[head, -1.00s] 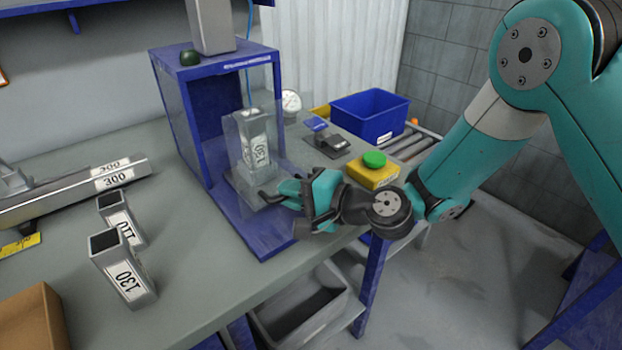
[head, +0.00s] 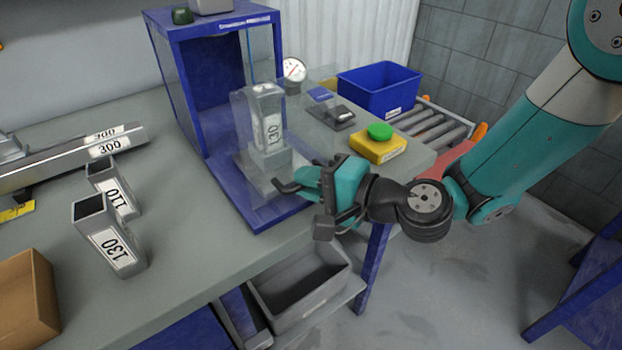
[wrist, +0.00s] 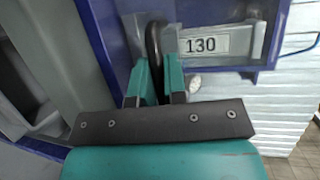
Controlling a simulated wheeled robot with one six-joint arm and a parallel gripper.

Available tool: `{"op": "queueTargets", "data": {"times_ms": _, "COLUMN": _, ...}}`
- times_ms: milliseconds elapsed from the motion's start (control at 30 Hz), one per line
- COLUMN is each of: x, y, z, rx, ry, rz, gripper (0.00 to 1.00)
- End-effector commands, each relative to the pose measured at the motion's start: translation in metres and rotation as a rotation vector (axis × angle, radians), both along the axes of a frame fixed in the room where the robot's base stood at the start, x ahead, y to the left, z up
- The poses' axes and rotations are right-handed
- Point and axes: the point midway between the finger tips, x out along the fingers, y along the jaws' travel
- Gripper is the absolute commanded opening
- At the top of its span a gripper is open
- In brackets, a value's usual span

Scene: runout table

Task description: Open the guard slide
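The guard slide (head: 238,118) is a clear panel at the front of the blue frame (head: 222,190), with the tube marked 130 (head: 267,105) standing upright behind it. In the wrist view a dark curved handle (wrist: 154,42) lies between my teal fingertips. My gripper (head: 300,187) is at the panel's lower right, and it also shows in the wrist view (wrist: 155,85). Its fingers look shut on the handle, with no clear gap. The panel's exact right edge is hard to see.
A yellow box with a green button (head: 378,144) stands close behind my gripper. A blue bin (head: 378,90) and rollers are farther back. A grey bin (head: 300,290) sits below.

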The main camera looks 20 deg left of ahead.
Motion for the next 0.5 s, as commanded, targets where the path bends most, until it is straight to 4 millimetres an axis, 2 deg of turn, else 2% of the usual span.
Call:
{"op": "queueTargets", "data": {"times_ms": 33, "x": -0.0001, "y": 0.0000, "z": -0.0003, "rx": -0.001, "ry": 0.000, "rz": 0.001, "gripper": 0.22}}
{"op": "queueTargets", "data": {"times_ms": 100, "x": -0.0001, "y": -0.0001, "z": -0.0003, "rx": -0.001, "ry": 0.000, "rz": 0.001, "gripper": 0.36}}
{"op": "queueTargets", "data": {"times_ms": 500, "x": 0.0003, "y": -0.0004, "z": -0.0001, "rx": 0.000, "ry": 0.000, "rz": 0.000, "gripper": 0.36}}
